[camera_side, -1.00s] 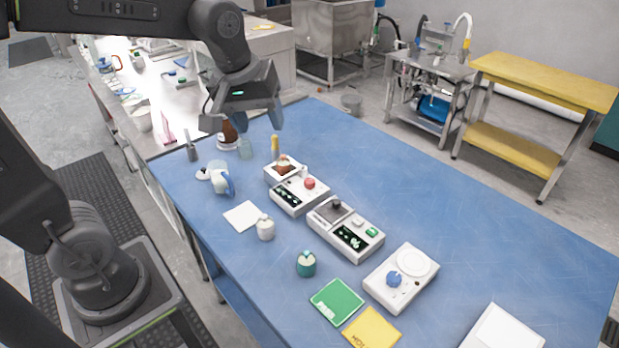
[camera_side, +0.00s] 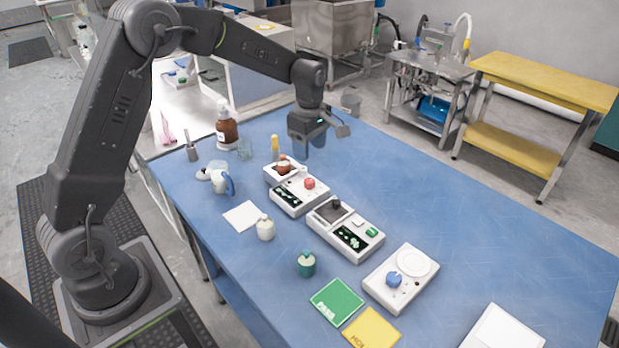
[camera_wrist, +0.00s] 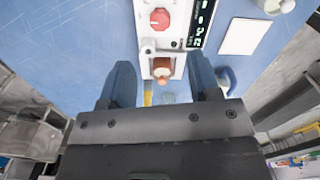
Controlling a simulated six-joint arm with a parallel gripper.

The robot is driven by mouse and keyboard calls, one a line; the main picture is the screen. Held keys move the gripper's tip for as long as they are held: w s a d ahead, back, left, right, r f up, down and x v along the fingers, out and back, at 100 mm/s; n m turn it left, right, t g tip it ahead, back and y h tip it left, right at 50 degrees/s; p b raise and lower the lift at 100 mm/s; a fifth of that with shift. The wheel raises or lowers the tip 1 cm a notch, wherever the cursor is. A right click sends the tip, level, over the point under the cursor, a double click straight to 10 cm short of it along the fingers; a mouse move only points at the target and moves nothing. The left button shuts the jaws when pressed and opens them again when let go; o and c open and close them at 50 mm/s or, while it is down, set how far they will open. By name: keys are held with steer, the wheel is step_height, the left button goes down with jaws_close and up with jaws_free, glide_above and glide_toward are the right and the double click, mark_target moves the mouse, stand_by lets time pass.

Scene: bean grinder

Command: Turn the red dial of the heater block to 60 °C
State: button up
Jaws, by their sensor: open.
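The heater block (camera_side: 287,203) is a white box on the blue table with a dark display panel. Its red dial (camera_side: 309,183) sits on the top face. The dial also shows in the wrist view (camera_wrist: 160,19), with a pale mark on it; its setting is too small to read. A brown item (camera_side: 284,167) sits at the block's far end. My gripper (camera_side: 318,150) is above the table, behind and slightly right of the block, pointing down. In the wrist view its two fingers (camera_wrist: 161,82) are apart, with nothing held between them; the dial is beyond the fingertips.
A second white device (camera_side: 346,230) stands close to the block, and one with a blue dial (camera_side: 401,279) stands further right. A yellow-topped item (camera_side: 275,148) and a brown bottle (camera_side: 227,129) stand behind.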

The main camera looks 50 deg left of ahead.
mark_target(310, 180)
step_height(310, 180, down, 10)
steer(key=shift+r, duration=0.1)
stand_by(0.4)
steer(key=c, duration=0.9)
